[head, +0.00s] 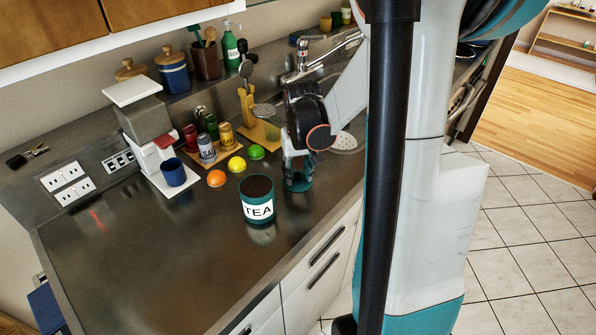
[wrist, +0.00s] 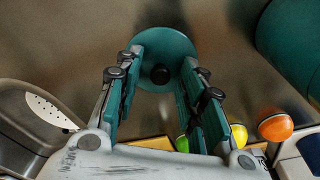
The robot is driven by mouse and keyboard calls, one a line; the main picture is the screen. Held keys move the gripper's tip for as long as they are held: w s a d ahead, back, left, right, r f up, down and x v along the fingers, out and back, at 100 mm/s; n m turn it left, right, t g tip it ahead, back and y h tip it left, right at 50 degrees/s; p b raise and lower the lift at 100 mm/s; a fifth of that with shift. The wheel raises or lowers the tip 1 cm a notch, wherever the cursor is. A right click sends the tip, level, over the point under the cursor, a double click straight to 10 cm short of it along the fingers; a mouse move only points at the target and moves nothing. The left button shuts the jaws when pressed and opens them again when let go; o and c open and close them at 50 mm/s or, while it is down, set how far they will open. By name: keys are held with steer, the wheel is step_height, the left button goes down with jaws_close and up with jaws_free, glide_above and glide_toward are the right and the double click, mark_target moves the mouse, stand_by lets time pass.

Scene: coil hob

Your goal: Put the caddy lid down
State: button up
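The caddy lid is a teal disc (head: 299,185) with a dark knob. It appears to lie flat on the dark counter, to the right of the tea caddy. In the wrist view the lid (wrist: 166,45) is just beyond my fingertips. My gripper (head: 297,165) points down over the lid. Its fingers (wrist: 162,72) stand apart on either side of the knob, with a visible gap at each side. The teal tea caddy (head: 258,211), labelled TEA, stands upright with its dark contents showing. Its side also shows at the wrist view's upper right (wrist: 292,45).
Orange (head: 217,178), yellow (head: 236,164) and green (head: 257,152) round items stand left of my gripper. Behind them are spice jars (head: 206,147), a blue cup (head: 173,172) and a utensil stand (head: 262,134). The sink strainer (head: 344,143) is to the right. The front-left counter is clear.

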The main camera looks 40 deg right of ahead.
mark_target(299, 184)
step_height(299, 184, up, 12)
steer(key=s+p, duration=0.1)
steer(key=p, duration=0.3)
steer(key=shift+s+a, duration=0.2)
steer(key=shift+a, duration=0.1)
steer(key=shift+r, duration=0.1)
stand_by(0.3)
